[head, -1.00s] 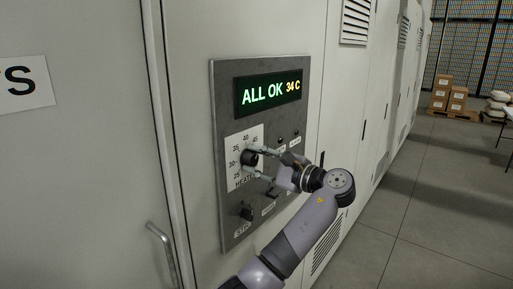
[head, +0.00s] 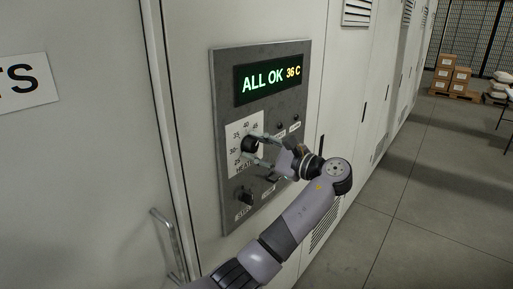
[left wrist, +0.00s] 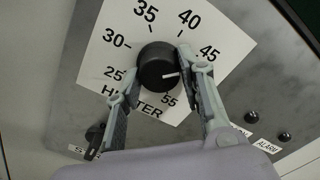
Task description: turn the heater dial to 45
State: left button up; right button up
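The heater dial (head: 249,145) is a black round knob on a white numbered plate, below the lit display (head: 268,78), which reads "ALL OK 36 C". In the left wrist view the dial (left wrist: 157,64) has a white mark pointing right and slightly down, past 45 and towards the part of the scale between 45 and 55. My left gripper (head: 262,151) is at the dial. In the left wrist view its two fingers (left wrist: 158,62) lie on opposite sides of the knob and appear to touch it. The right finger covers part of the scale. My right gripper is not in view.
The grey control panel (head: 290,52) carries a smaller lower knob (head: 245,196) labelled STR-something and small buttons. A metal door handle (head: 168,245) juts out at lower left. Boxes (head: 453,80) stand far off at right; the floor between is clear.

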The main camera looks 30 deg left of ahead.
pick_arm(q)
jog(key=o, duration=0.4)
jog(key=shift+c, duration=0.2)
jog(key=d, duration=1.2)
jog(key=shift+s, duration=0.45)
